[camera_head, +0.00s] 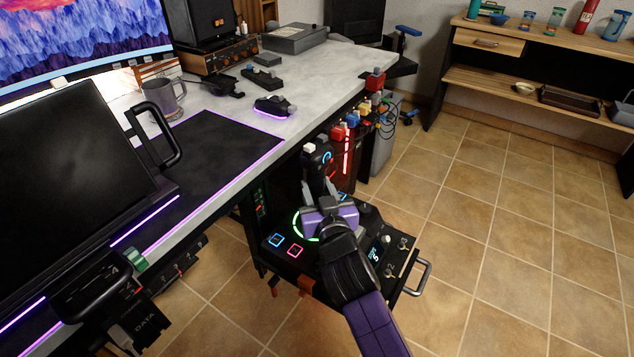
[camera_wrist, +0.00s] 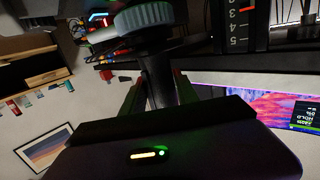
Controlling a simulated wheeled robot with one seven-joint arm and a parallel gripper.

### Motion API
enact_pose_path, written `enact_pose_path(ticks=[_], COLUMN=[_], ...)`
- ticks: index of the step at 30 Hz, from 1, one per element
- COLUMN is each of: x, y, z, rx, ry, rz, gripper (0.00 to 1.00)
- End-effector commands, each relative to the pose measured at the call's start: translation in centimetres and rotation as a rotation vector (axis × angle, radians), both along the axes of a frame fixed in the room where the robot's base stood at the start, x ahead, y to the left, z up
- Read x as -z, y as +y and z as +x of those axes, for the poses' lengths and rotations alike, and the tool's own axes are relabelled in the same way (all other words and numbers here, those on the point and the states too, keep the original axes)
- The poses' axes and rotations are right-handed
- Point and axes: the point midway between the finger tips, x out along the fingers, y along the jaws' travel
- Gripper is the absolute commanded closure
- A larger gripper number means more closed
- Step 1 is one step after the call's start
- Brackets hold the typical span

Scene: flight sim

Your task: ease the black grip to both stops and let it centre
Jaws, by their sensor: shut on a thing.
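The black grip (camera_head: 317,162) is a joystick on the dark side console, with a white button on top and a small blue light ring. My gripper (camera_head: 320,188) is shut around the lower part of the stick, just above the console. In the wrist view the dark stick shaft (camera_wrist: 158,80) stands between my two fingers, with a ridged grey-green collar (camera_wrist: 145,18) above it. A green-lit ring (camera_head: 297,226) surrounds the base, which my gripper and arm partly hide. The stick looks close to upright; its exact tilt is hard to tell.
Lit blue (camera_head: 276,240) and pink (camera_head: 295,250) square buttons lie beside the stick. A small display and switches (camera_head: 402,243) are on the console's right. Coloured levers (camera_head: 352,122) stand behind. The white desk (camera_head: 222,128) is at left; the tiled floor at right is clear.

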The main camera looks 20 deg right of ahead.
Motion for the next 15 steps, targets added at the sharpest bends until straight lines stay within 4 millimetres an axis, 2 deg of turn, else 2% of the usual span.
enact_pose_path(ticks=[15], x=[0.38], y=[0.23], z=[0.1], rx=[0.027], ry=[0.002], rz=[-0.001], gripper=[0.99])
